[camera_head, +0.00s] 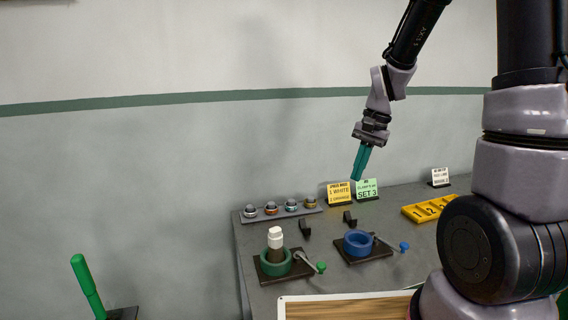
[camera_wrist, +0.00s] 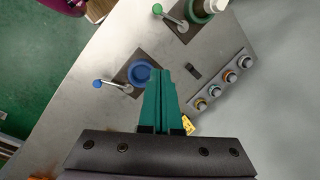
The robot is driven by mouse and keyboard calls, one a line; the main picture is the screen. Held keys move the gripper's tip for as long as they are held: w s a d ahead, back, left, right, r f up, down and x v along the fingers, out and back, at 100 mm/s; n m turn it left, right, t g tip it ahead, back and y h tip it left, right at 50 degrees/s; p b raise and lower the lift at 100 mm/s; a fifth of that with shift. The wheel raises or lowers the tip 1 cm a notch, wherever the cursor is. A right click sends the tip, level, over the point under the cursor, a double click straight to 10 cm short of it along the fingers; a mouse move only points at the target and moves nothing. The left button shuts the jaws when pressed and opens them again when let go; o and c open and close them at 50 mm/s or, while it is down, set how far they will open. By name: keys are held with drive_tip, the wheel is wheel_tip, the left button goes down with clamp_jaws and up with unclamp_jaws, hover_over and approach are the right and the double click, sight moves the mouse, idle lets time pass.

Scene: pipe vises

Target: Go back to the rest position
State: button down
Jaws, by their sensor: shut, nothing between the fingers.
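My gripper (camera_head: 361,165) has teal fingers pointing down, held in the air above the back of the grey bench. In the wrist view the two fingers (camera_wrist: 162,80) lie together with nothing between them. In the wrist view the blue vise (camera_wrist: 140,74) is just left of the fingertips.
A rack (camera_head: 281,212) with several ringed fittings sits at the back left. A yellow card (camera_head: 340,193), a green card (camera_head: 367,190) and a white card (camera_head: 440,176) stand along the back. A yellow numbered tray (camera_head: 428,208) lies right. A wooden-topped board (camera_head: 345,307) is at the front.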

drive_tip(key=s+d+r+n+t, duration=0.1)
drive_tip(key=s+r+t, duration=0.2)
drive_tip(key=s+r, duration=0.3)
drive_tip(key=s+d+r+n+t, duration=0.2)
drive_tip(key=s+r+t, duration=0.2)
drive_tip(key=r, duration=1)
drive_tip(key=s, duration=0.3)
drive_tip(key=shift+s+d+h, duration=0.25)
drive_tip(key=shift+s+h, duration=0.05)
